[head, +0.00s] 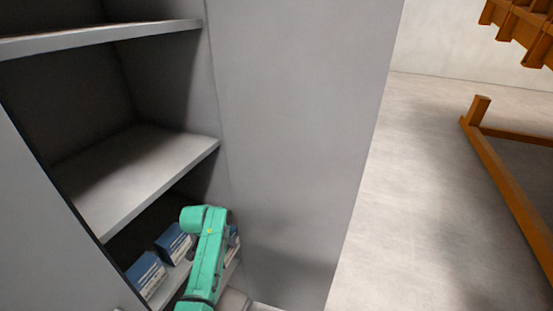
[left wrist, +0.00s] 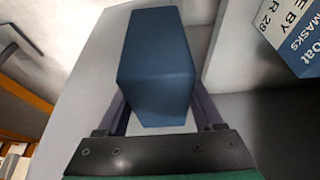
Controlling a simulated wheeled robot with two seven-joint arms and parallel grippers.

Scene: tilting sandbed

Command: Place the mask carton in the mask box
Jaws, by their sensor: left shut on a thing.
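My left gripper (left wrist: 160,125) is shut on a plain dark blue carton (left wrist: 158,60), which sits between its two fingers in the left wrist view. No label shows on the carton's visible faces. In the head view my teal left arm reaches into the lower part of a grey cabinet, and its fingers are hidden. Blue and white cartons (head: 147,275) stand on the low shelf left of the arm. Part of another blue and white carton (head: 234,241) shows right of the arm; I cannot tell whether it is the held one. No mask box is recognisable. My right gripper is not in view.
In the left wrist view a carton lettered MASKS (left wrist: 291,32) stands close at the right. The cabinet's middle shelf (head: 140,170) is bare, above the arm. Its side panel (head: 300,130) stands to the right. Open floor and an orange frame (head: 505,190) lie beyond.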

